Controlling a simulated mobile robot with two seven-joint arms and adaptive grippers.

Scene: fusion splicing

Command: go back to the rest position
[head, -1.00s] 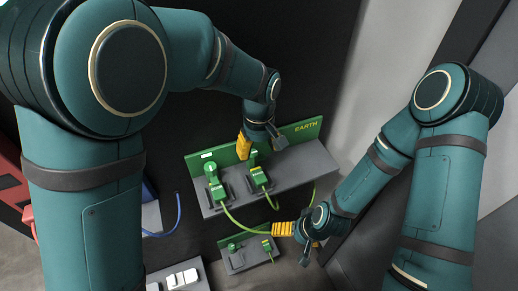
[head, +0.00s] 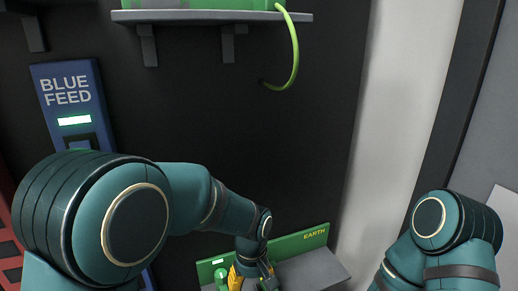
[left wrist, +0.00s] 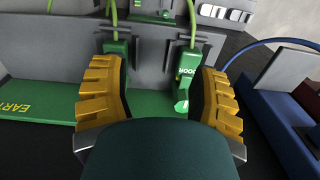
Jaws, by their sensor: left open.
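My left gripper (head: 250,281) is low in the head view, in front of the green EARTH panel (head: 315,238) and its grey ledge (head: 318,268). In the left wrist view its yellow-padded fingers (left wrist: 160,88) stand wide apart and empty. Two green plugs with green cables show there: one (left wrist: 116,46) near the left finger, one (left wrist: 186,72) near the right finger. Neither is gripped. A green plug (head: 220,275) also shows left of the gripper in the head view. My right arm is at the lower right of the head view; its gripper is out of frame.
A blue BLUE FEED panel (head: 68,98) is on the dark wall at the left. A shelf (head: 215,17) with a hanging green cable (head: 294,55) is at the top. A blue unit (left wrist: 288,108) stands at the right in the left wrist view.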

